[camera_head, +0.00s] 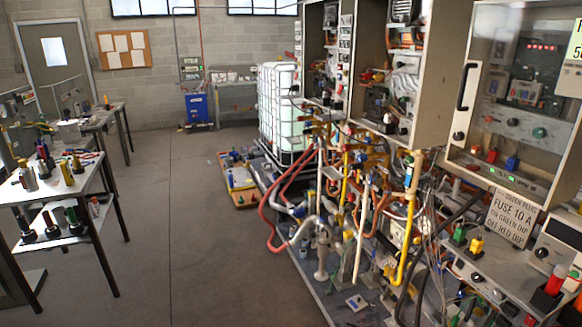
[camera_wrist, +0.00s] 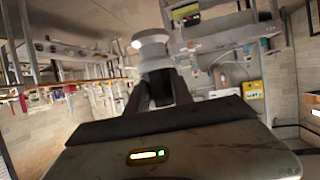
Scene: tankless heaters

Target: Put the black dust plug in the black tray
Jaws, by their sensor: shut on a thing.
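In the wrist view my gripper (camera_wrist: 158,92) is shut on a plug-like piece (camera_wrist: 153,50). The piece has a pale grey, rounded upper part and a dark part between the fingers. I cannot tell whether it is the black dust plug. My gripper does not show in the head view. Several small plug-like pieces with black bases stand on the lower shelf (camera_head: 50,225) at the left of the head view. I cannot make out a black tray for certain in either view.
A metal table (camera_head: 60,187) with small fittings stands at left. Open cabinets (camera_head: 400,70), pipes and hoses (camera_head: 290,190) crowd the right. A shallow orange-edged tray (camera_head: 240,198) lies on the floor before a white caged tank (camera_head: 279,110). The middle floor is clear.

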